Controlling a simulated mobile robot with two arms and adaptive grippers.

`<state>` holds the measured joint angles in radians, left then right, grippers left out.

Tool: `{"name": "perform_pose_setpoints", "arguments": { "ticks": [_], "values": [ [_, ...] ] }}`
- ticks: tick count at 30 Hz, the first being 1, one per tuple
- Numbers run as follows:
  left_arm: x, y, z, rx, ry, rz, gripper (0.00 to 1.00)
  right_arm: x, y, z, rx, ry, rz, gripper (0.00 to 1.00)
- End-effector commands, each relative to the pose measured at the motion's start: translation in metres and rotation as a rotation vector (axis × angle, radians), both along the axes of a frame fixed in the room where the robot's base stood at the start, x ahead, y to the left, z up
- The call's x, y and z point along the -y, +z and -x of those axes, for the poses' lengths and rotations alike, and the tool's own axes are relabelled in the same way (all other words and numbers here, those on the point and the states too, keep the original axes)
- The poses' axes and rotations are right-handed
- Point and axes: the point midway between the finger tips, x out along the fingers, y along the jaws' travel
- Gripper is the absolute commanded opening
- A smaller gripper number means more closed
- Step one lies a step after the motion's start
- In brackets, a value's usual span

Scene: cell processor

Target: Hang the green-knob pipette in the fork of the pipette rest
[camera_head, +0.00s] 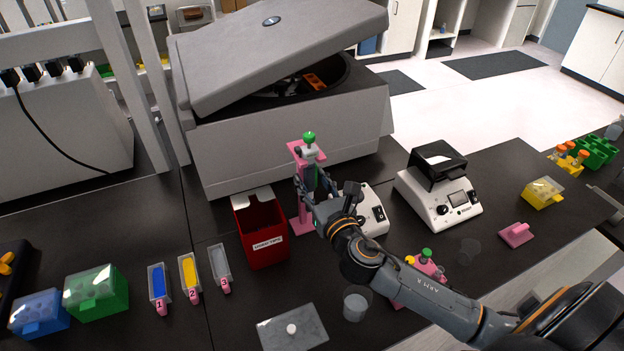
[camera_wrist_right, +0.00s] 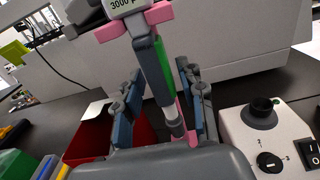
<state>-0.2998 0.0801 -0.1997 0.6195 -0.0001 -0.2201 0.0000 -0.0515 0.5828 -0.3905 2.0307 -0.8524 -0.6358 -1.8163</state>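The green-knob pipette (camera_head: 309,138) stands roughly upright at the pink pipette rest (camera_head: 303,222), in front of the centrifuge. In the right wrist view, the pipette's grey and green body (camera_wrist_right: 160,70) passes the pink fork (camera_wrist_right: 108,32), with a prong on each side below its "3000" label. Its upper end is cut off there. My right gripper (camera_head: 318,192) is around the pipette's body below the fork. In the wrist view its two fingers (camera_wrist_right: 160,108) stand apart with gaps beside the pipette, so it looks open. My left gripper is not in view.
A red waste bin (camera_head: 262,230) stands left of the rest. A white device (camera_head: 372,215) stands close to its right. The large centrifuge (camera_head: 290,150) with raised lid is behind. A pink rack (camera_head: 428,268) with coloured caps and a clear beaker (camera_head: 355,305) are near my right arm.

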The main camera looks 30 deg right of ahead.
Motion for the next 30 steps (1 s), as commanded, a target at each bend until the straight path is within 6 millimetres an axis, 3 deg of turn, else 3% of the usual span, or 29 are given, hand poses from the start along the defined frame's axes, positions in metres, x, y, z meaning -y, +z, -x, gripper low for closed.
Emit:
{"name": "perform_pose_setpoints", "arguments": {
  "ticks": [13,24,30],
  "values": [
    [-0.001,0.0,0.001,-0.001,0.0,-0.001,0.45,0.0,0.0,0.009,0.0,0.0,0.001,0.5],
    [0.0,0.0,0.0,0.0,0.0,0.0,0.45,-0.005,0.0,0.082,-0.002,0.0,0.0,0.5],
    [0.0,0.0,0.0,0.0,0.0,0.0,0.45,-0.006,0.0,0.11,0.0,-0.001,0.0,0.5]
  ]
}}
